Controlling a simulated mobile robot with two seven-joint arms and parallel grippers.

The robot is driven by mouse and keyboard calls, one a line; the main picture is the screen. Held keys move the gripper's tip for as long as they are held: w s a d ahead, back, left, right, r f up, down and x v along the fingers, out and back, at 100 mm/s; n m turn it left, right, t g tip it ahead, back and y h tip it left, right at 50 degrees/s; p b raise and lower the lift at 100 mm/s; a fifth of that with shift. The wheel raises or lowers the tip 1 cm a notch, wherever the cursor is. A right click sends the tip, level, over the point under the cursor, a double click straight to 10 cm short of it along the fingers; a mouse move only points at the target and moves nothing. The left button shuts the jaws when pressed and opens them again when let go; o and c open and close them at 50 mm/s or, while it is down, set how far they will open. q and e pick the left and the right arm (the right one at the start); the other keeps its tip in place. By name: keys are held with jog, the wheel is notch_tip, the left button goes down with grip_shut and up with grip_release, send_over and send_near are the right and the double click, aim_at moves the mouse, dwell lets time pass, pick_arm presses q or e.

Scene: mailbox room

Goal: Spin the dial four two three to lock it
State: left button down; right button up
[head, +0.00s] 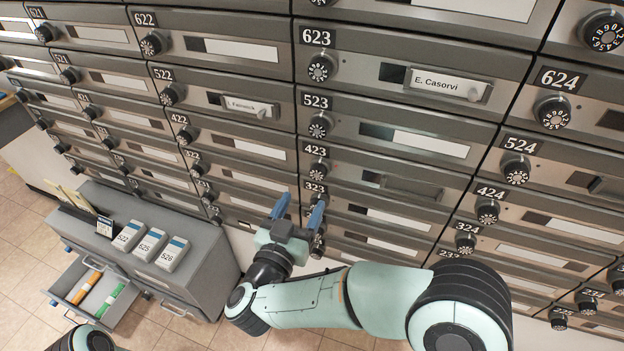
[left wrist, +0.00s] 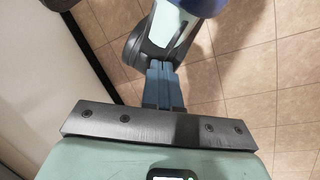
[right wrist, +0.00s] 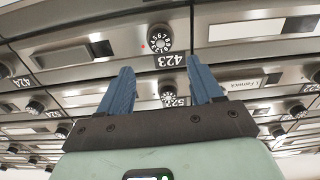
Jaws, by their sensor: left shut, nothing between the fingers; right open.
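The mailbox door 423 (head: 425,165) sits in the middle column of the mailbox wall, with its black number plate and a black round dial (head: 320,169) with white digits at its left end. In the right wrist view the dial (right wrist: 160,39) appears just beyond my fingertips, with a small red mark beside it. My right gripper (head: 298,208) is open and empty, its blue fingers pointing at the wall below and left of the dial, apart from it. My left gripper (left wrist: 161,68) is shut and empty over the floor; the head view does not show its fingers.
Neighbouring boxes with similar dials surround 423, with 523 (head: 320,127) above and 323 (head: 317,196) below. A grey cabinet (head: 215,250) with several labelled boxes on top and an open drawer (head: 128,318) stands at lower left. Tiled floor is clear in front.

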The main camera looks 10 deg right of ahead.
aim_at(317, 175)
jog(key=x, duration=0.8)
jog(key=shift+w+d+b, duration=0.15)
jog(key=shift+w+b, duration=0.05)
jog(key=shift+b, duration=0.15)
pick_arm(q)
jog(key=shift+w+a+f, duration=0.35)
jog(key=shift+w+f, duration=0.15)
jog(key=shift+w, duration=0.15)
pick_arm(e)
jog(key=c, duration=1.1)
jog(key=shift+o, duration=0.2)
pick_arm(q)
jog(key=shift+w+f+t, duration=0.1)
jog(key=shift+f+t, duration=0.05)
jog(key=shift+t, duration=0.15)
pick_arm(e)
jog(key=shift+m, duration=0.3)
